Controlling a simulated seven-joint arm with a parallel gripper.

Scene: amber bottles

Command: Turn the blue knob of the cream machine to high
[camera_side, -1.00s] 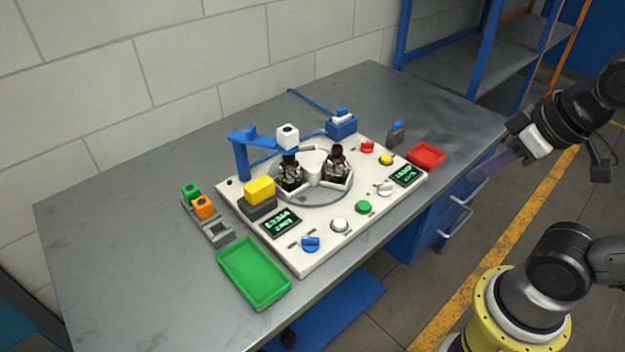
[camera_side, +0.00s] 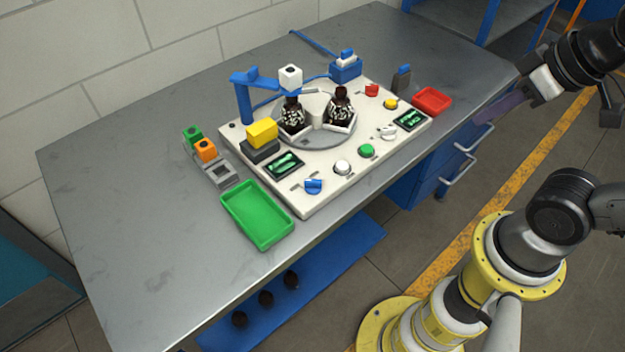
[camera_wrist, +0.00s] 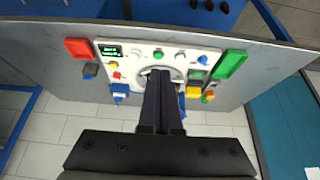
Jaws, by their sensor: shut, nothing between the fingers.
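The cream machine (camera_side: 322,190) lies on the metal bench, and two dark amber bottles (camera_side: 292,116) (camera_side: 340,106) stand on its round turntable. Its blue knob (camera_side: 313,186) is at the front left corner, beside a small dark display (camera_side: 285,165). The knob's pointer setting is too small to read. It also shows in the wrist view (camera_wrist: 203,60), right of the fingers. My gripper (camera_side: 480,119) is shut and empty, beyond the bench's right edge and well apart from the knob. In the wrist view its fingers (camera_wrist: 161,71) hide part of the machine.
A white button (camera_side: 342,167) and a green button (camera_side: 367,151) lie along the machine's front edge. A green tray (camera_side: 257,214) is left of the knob; a red tray (camera_side: 432,101) is at the right end. A blue arm (camera_side: 243,100) rises over the turntable.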

